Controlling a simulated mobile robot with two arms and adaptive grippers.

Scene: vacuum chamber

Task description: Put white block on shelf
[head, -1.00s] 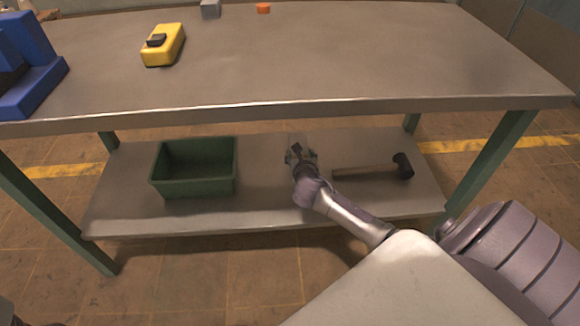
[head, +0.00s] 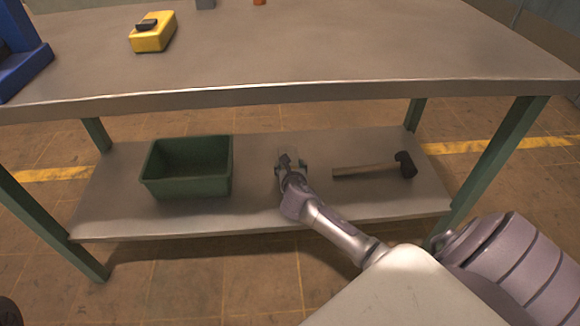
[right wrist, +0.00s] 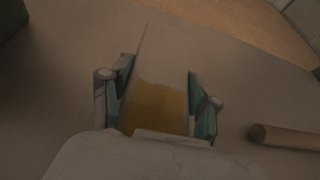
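My right gripper (head: 290,160) reaches in over the lower shelf (head: 255,206), between the green bin and the hammer. In the right wrist view its two fingers (right wrist: 160,98) stand along both sides of the white block (right wrist: 168,55) and appear to touch it. The block is long, pale grey in this light, with a yellow-brown patch on its near part. In the head view the block (head: 289,152) is small and mostly hidden by the gripper. It is low over the shelf; whether it rests on it I cannot tell. My left gripper is not in view.
A green bin (head: 188,188) stands left on the shelf and a hammer (head: 375,168) lies right of the gripper. The table top (head: 300,60) overhangs the shelf, with a yellow device (head: 153,36) on it. Green table legs (head: 497,160) stand at the sides.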

